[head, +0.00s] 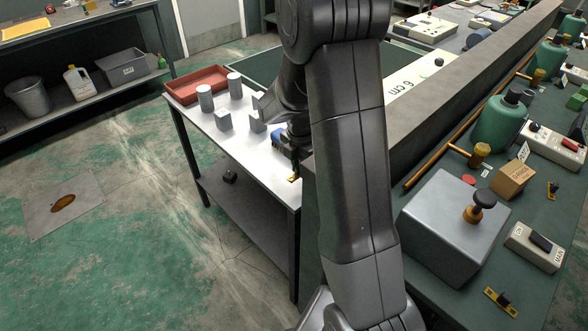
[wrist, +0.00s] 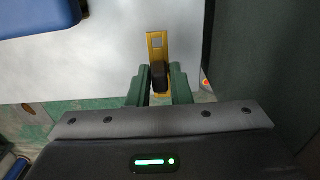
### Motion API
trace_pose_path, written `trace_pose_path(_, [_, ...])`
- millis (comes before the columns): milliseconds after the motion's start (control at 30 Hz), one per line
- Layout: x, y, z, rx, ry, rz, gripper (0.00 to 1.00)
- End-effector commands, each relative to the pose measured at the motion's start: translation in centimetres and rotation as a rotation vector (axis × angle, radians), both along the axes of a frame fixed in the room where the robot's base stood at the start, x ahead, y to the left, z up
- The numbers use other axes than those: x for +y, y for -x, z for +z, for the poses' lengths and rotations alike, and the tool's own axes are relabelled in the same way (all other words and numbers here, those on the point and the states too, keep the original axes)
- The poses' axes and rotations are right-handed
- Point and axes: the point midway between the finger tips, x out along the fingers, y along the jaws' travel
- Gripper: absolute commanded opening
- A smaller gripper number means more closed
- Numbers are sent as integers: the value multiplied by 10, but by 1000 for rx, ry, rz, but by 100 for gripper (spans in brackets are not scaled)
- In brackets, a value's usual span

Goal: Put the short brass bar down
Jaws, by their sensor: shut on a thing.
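The short brass bar (wrist: 157,42) is a yellow plate with a square hole and a dark block on it. My gripper (wrist: 160,84) is shut on the dark block, between its two green fingers. The bar is over the near edge of the white table (wrist: 100,70); I cannot tell whether it touches the top. In the head view a bit of the bar (head: 293,179) shows at the table's edge, while my arm hides most of the gripper.
A blue object (wrist: 38,16) is on the white table at the left. Grey blocks and cylinders (head: 206,98) and a red tray (head: 196,86) stand farther back. The right bench holds a grey box (head: 440,225) and another brass piece with a black knob (head: 499,301).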

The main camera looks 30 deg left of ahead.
Motion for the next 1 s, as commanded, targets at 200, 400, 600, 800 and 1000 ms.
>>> trace_pose_path(200, [0, 0, -17, 1, 1, 0, 0])
trace_pose_path(400, [0, 0, -42, 1, 1, 0, 0])
trace_pose_path(600, [0, 0, -43, 0, -1, 0, 0])
trace_pose_path(800, [0, 0, -46, -1, -1, 0, 24])
trace_pose_path(1000, [0, 0, -46, -1, -1, 0, 40])
